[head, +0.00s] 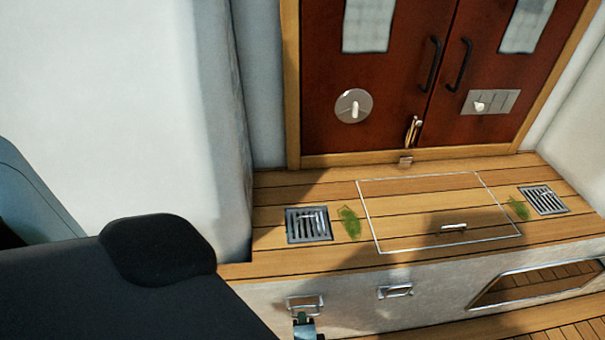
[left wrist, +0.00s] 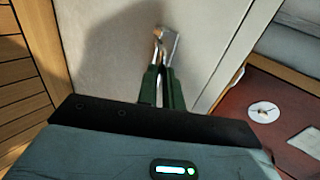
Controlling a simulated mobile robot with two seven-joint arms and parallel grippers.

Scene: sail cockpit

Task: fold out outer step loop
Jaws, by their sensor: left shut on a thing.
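Two metal step loops sit on the pale riser below the wooden step. The left step loop (head: 305,302) is just above my left gripper (head: 304,321) in the head view. In the left wrist view, my left gripper's dark green fingers (left wrist: 162,72) are closed on that metal loop (left wrist: 168,42), which partly shows beyond the tips. How far it is folded out I cannot tell. My right gripper is not in view.
Above the riser are wooden planks with a left drain grate (head: 308,225), a right drain grate (head: 543,200) and a framed hatch (head: 440,212). Red-brown doors (head: 385,100) stand behind. A white wall (head: 130,110) rises at left. A recessed opening (head: 535,282) is at lower right.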

